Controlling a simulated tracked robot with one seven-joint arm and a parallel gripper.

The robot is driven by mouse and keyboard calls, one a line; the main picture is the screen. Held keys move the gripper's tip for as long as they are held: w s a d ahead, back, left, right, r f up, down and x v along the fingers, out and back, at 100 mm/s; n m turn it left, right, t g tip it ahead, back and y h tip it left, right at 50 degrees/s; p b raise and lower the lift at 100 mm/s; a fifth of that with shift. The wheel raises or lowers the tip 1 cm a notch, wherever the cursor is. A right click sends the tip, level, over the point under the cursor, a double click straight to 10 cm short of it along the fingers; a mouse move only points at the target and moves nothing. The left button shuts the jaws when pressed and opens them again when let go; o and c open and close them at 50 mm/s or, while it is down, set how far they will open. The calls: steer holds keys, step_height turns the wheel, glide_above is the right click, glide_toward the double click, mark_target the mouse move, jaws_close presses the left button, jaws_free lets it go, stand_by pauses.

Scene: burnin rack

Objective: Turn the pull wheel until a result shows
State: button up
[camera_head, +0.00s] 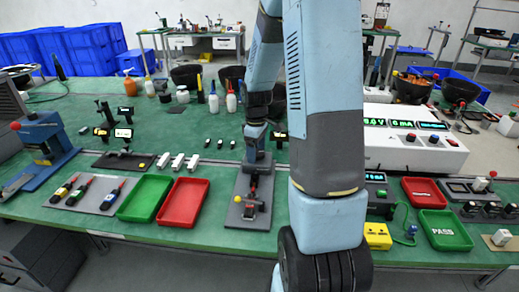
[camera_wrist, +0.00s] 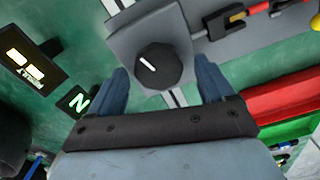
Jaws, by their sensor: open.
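The pull wheel (camera_wrist: 158,68) is a round black knob with a white index mark, on a grey block (camera_wrist: 122,42) of the pull tester. My gripper (camera_wrist: 162,66) is open, with one finger on each side of the wheel; I cannot tell whether they touch it. A small dark display (camera_wrist: 76,102) with a green "N" shows at the left in the wrist view; no number is readable on it. In the head view the pull tester's grey base (camera_head: 238,216) stands on the green bench below my gripper (camera_head: 255,150), which hides the wheel there.
A red tray (camera_head: 183,203) and a green tray (camera_head: 145,198) lie left of the tester. A white instrument (camera_head: 410,140) with lit displays stands at the right. A second display (camera_wrist: 32,70) shows in the wrist view, and a dark clamp (camera_wrist: 225,20) holds red-ended leads.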

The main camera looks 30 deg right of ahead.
mark_target(257, 152)
steer(key=shift+r, duration=0.1)
step_height(257, 152, up, 14)
steer(key=shift+f, duration=0.25)
stand_by(0.5)
step_height(257, 152, down, 14)
steer(key=n, duration=0.4)
steer(key=shift+d+r, duration=0.1)
stand_by(0.5)
steer(key=shift+c, duration=0.4)
steer(key=c, duration=1)
